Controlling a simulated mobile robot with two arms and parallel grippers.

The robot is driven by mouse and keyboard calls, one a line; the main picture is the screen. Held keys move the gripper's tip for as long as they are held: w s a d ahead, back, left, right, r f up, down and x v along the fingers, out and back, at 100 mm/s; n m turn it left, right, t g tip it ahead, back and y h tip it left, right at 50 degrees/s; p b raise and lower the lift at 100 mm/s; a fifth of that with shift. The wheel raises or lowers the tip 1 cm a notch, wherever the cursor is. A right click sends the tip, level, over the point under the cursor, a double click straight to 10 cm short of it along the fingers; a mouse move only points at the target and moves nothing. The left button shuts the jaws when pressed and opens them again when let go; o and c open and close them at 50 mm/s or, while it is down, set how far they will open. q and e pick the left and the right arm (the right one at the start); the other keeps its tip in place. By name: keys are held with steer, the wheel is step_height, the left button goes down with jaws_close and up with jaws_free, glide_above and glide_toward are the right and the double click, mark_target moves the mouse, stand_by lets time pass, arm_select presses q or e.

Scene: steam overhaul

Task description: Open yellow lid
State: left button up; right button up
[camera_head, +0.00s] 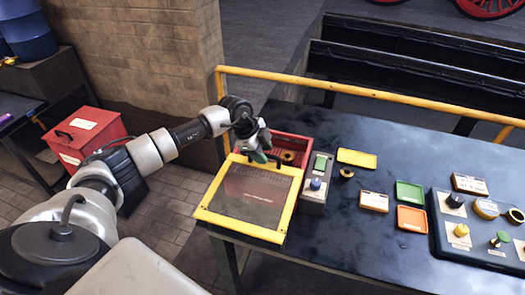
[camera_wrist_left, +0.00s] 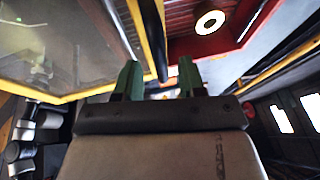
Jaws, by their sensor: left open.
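The yellow lid (camera_head: 240,232) is a yellow frame around a dark see-through panel, at the table's left end in the head view. Beyond its far edge the red inside of a box (camera_head: 294,144) shows, with a brass-coloured ring (camera_head: 289,157) in it. The lid looks raised off the box, but its exact angle is hard to tell. My left gripper (camera_head: 262,155) is open at the lid's far edge. In the left wrist view, the lid (camera_wrist_left: 60,45) fills the upper left, and its yellow edge runs down near the green fingers (camera_wrist_left: 158,78). Contact is unclear. My right gripper is out of view.
A grey box with a blue knob (camera_head: 315,185) stands close right of the lid. Yellow, green and orange trays and a control panel (camera_head: 480,235) lie farther right. A yellow rail (camera_head: 370,90) runs behind the table. A red case (camera_head: 82,135) stands at left.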

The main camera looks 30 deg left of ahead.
arm_select(q)
steer(key=shift+a+r, duration=0.1)
steer(key=shift+r, duration=0.2)
steer(key=b+v, duration=0.3)
steer(key=v, duration=0.7)
steer(key=shift+s+a+r, duration=0.1)
